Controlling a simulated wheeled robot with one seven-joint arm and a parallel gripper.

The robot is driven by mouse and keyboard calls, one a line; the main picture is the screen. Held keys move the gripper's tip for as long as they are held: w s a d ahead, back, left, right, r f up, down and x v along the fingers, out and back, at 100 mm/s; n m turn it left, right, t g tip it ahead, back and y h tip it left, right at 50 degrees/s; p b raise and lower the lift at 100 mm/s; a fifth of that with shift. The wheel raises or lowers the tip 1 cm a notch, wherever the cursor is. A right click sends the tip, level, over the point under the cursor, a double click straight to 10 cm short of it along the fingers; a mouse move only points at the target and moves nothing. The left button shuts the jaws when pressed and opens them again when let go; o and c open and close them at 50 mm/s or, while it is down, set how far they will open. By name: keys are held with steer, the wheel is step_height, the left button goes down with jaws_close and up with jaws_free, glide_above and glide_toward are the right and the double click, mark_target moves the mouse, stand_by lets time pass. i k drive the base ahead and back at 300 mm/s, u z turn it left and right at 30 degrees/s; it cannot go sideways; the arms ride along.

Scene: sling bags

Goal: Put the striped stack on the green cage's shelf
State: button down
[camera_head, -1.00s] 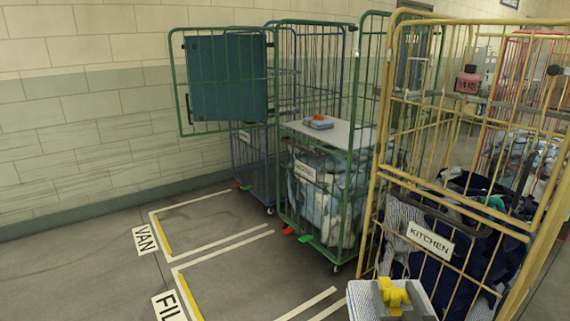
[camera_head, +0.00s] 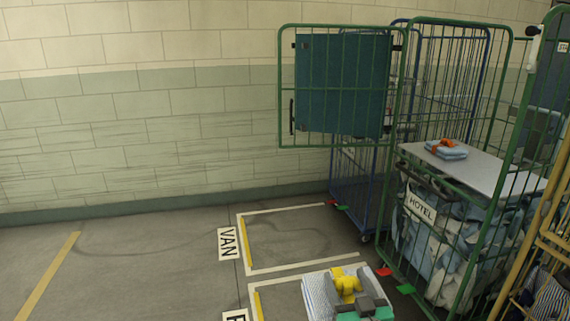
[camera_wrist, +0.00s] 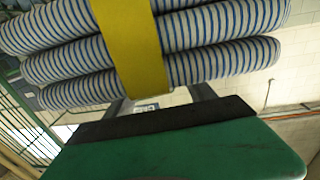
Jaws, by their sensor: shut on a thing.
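The striped stack (camera_head: 318,293), blue-and-white folded cloth with a yellow band (camera_head: 346,281), is at the bottom of the head view. My gripper (camera_head: 360,299) is shut on it. In the wrist view the rolled edges of the striped stack (camera_wrist: 220,65) fill the top, beyond my gripper (camera_wrist: 160,98); the fingertips are partly hidden there. The green cage (camera_head: 402,115) stands at the right, its door swung out to the left. Its pale grey shelf (camera_head: 490,170) lies above bagged laundry and a HOTEL sign. The stack is apart from the cage, left of and nearer than the shelf.
A blue folded bundle with an orange band (camera_head: 446,149) lies on the shelf's far left part. A teal panel (camera_head: 340,85) hangs on the cage door. A blue cage (camera_head: 355,190) stands behind. A yellow cage (camera_head: 530,265) edges in at right. Floor at left is clear.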

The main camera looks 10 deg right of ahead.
mark_target(489, 173)
steer(key=z, duration=0.15)
steer(key=i, duration=2.1)
steer(key=z, duration=0.4)
